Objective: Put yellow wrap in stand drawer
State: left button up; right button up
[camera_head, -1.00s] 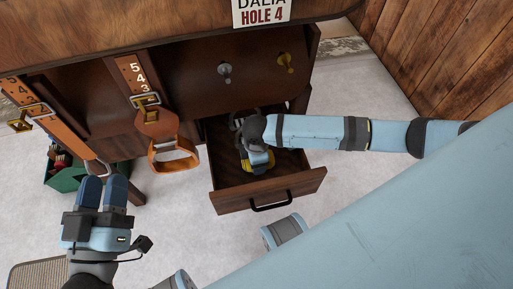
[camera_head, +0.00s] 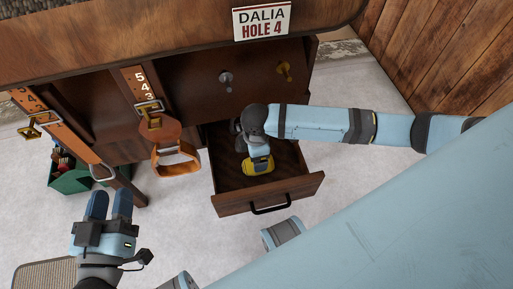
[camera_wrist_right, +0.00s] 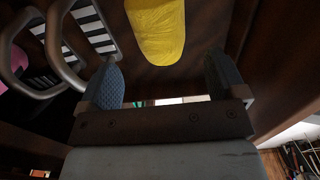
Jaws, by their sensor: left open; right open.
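The yellow wrap (camera_head: 258,166) lies in the open stand drawer (camera_head: 269,193), near its front; in the right wrist view the wrap (camera_wrist_right: 157,28) is a yellow roll beyond my fingertips. My right gripper (camera_wrist_right: 163,78) is open, with its fingers apart and nothing between them. In the head view the right gripper is over the drawer, mostly hidden by its own wrist. My left gripper (camera_head: 110,200) is open and empty, left of the drawer and above the floor.
Metal stirrups (camera_wrist_right: 88,30) show at the upper left in the right wrist view. A strap with a buckle (camera_head: 176,158) hangs left of the drawer, another strap (camera_head: 62,130) further left. A green box (camera_head: 75,179) stands on the floor. The stand's front has two knobs (camera_head: 226,78).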

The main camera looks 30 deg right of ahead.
pick_arm(q)
jog(key=f, duration=0.1)
jog(key=a+f+g+y+p, duration=0.1)
jog(key=f, duration=0.1)
jog(key=shift+s+a+f+g, duration=0.1)
jog(key=shift+g, duration=0.2)
pick_arm(e)
notch_tip(320, 180, up, 5)
jog(key=shift+r, duration=0.1)
